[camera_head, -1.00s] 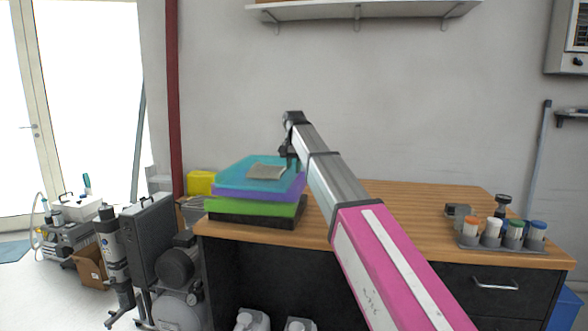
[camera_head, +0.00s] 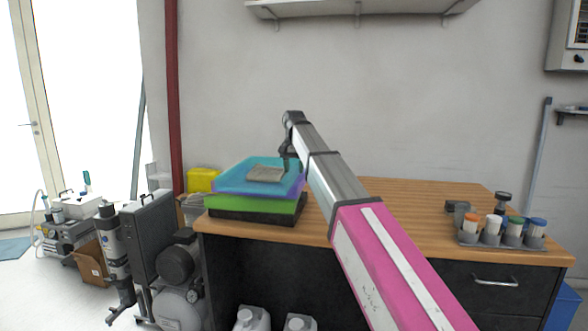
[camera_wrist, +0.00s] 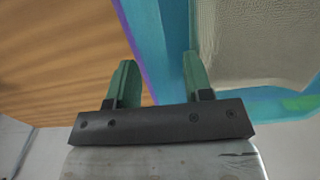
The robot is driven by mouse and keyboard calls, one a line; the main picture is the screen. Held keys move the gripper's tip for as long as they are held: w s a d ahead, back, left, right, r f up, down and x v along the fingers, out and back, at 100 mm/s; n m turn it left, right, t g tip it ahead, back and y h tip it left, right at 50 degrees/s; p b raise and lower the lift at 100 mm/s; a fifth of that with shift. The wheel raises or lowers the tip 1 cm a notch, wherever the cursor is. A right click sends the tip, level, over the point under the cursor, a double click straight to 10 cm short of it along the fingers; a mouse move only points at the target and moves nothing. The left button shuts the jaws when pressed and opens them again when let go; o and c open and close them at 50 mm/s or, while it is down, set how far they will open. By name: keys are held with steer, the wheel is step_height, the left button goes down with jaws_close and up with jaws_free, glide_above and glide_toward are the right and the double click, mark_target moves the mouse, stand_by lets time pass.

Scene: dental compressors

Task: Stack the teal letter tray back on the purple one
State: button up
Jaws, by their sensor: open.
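The teal letter tray (camera_head: 228,181) lies on top of the purple tray (camera_head: 299,185), which shows only as a thin band along the right side and edge. A beige-grey flat item (camera_head: 266,173) lies in the teal tray. My gripper (camera_head: 287,165) is at the right rim of the stack. In the wrist view my gripper (camera_wrist: 160,75) is open, its two green fingers apart, with the teal tray's wall (camera_wrist: 150,35) and the purple edge (camera_wrist: 126,38) running between them. Whether a finger touches the wall I cannot tell.
A green tray (camera_head: 255,204) and a black tray (camera_head: 250,216) lie beneath, at the wooden counter's (camera_head: 400,205) left end. A rack of colour-capped containers (camera_head: 500,240) stands at the right. The counter's middle is clear below my arm. A shelf (camera_head: 360,8) hangs above.

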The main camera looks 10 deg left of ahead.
step_height(320, 180, up, 13)
stand_by(0.5)
steer(key=shift+a, duration=0.1)
